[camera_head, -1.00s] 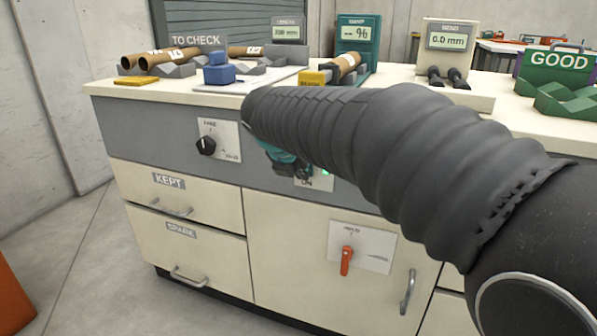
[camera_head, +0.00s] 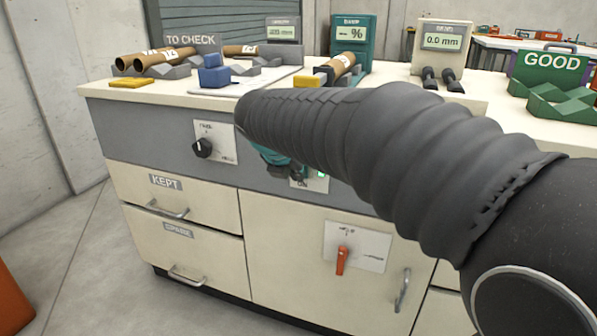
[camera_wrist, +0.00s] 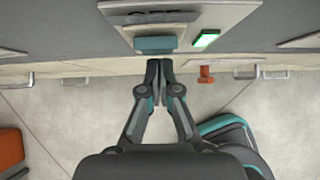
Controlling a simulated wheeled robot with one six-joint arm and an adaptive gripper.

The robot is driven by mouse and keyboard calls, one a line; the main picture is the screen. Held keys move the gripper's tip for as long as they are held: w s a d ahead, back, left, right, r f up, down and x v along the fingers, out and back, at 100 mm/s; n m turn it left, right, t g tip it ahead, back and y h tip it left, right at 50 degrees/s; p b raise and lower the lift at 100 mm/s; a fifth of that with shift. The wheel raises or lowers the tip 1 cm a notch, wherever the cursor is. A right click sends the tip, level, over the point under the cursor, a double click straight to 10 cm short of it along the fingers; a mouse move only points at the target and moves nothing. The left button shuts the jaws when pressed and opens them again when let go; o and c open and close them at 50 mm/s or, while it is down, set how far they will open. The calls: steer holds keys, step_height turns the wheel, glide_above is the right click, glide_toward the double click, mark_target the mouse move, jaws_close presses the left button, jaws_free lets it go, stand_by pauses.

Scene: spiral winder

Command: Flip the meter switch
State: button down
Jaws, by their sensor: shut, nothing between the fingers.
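The switch is a teal rocker (camera_wrist: 157,44) on a pale plate (camera_wrist: 190,14) on the bench front, seen in the wrist view. A lit green lamp (camera_wrist: 206,39) is beside it on the plate. My gripper (camera_wrist: 158,72) is shut and empty, with its fingertips at the lower edge of the rocker in the picture. I cannot tell whether they touch it. In the head view my arm hides most of the plate (camera_head: 317,184), and the green lamp (camera_head: 321,174) shows at its right.
A black knob (camera_head: 202,148) is left on the same panel. An orange lever (camera_head: 342,260) is on the cabinet door below, near a handle (camera_head: 402,290). Meters, tubes and a blue block (camera_head: 214,74) stand on the bench top.

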steer(key=s+a+r, duration=0.2)
steer(key=s+r, duration=0.1)
steer(key=s, duration=0.2)
steer(key=s+a+r+p, duration=0.1)
steer(key=s+a+r, duration=0.1)
steer(key=s, duration=0.3)
steer(key=shift+s+r, duration=0.35)
steer(key=shift+r, duration=0.05)
steer(key=shift+a, duration=0.1)
steer(key=s+d+f+m+g+y+p, duration=0.15)
steer(key=s+f+m, duration=0.55)
steer(key=m, duration=0.8)
steer(key=s+d+f+m+y+p, duration=0.1)
steer(key=s+d+m, duration=0.5)
steer(key=d+m, duration=0.2)
steer(key=s+d+f+m+p, duration=0.1)
steer(key=s+d+m, duration=0.5)
steer(key=d+m, duration=0.2)
steer(key=shift+d+f+y+p, duration=0.35)
steer(key=shift+d, duration=0.25)
